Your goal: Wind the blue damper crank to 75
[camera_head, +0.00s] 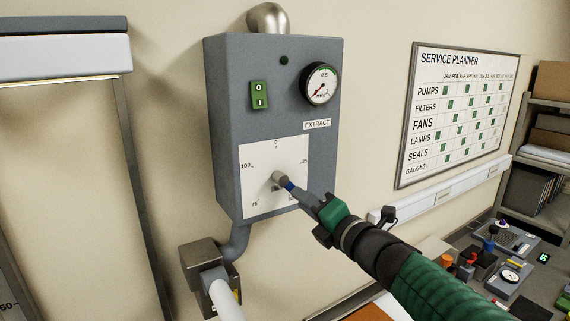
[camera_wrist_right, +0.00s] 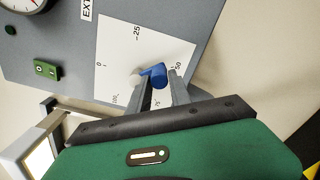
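The blue damper crank (camera_head: 290,186) sits on a white dial plate (camera_head: 257,204) on the front of a grey wall box. My right gripper (camera_head: 295,190) is at the crank. In the wrist view its two fingers (camera_wrist_right: 160,83) lie on either side of the blue handle and appear shut on it. In the head view the gripper hides the 50 mark. My left gripper is not in view.
The grey box (camera_head: 225,120) carries a green switch (camera_head: 259,95) and a round gauge (camera_head: 320,84). A pipe with a dark square fitting (camera_head: 203,256) runs below it. A planner board (camera_head: 460,110) hangs to the right, above a bench with small devices (camera_head: 508,278).

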